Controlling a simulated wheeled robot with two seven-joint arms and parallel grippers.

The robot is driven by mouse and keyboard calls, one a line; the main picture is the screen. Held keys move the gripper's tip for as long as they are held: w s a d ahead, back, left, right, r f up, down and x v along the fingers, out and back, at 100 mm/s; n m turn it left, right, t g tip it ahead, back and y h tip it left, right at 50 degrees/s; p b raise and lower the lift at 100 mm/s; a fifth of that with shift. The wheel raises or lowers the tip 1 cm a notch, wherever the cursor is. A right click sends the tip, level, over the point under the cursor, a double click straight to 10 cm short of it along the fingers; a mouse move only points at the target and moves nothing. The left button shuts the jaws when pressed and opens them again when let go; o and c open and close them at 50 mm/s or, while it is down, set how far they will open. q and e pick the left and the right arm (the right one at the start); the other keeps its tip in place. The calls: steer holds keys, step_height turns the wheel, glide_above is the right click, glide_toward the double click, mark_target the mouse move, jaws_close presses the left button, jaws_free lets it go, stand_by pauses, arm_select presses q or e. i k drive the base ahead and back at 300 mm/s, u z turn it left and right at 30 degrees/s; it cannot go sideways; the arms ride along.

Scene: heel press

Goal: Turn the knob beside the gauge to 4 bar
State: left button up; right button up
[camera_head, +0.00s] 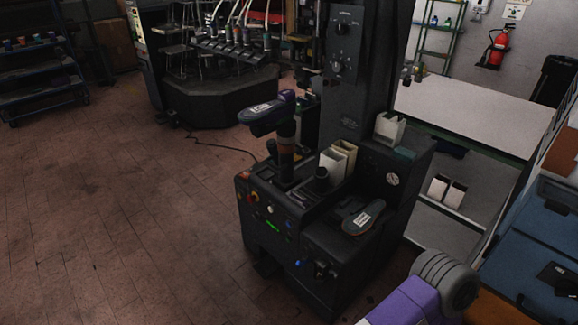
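The dark heel press (330,250) stands in the middle of the view. Neither of my grippers shows in the view.
A dark shoe-shaped piece (361,218) with a white label lies on the press front. Another labelled piece (266,107) sits on a post. Pale open boxes (333,166) stand on the press. A pale-topped bench (470,115) is at right; open floor (120,220) lies left.

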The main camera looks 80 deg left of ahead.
mark_target(367, 167)
steer(key=u, duration=2.75)
steer(key=i, duration=0.75)
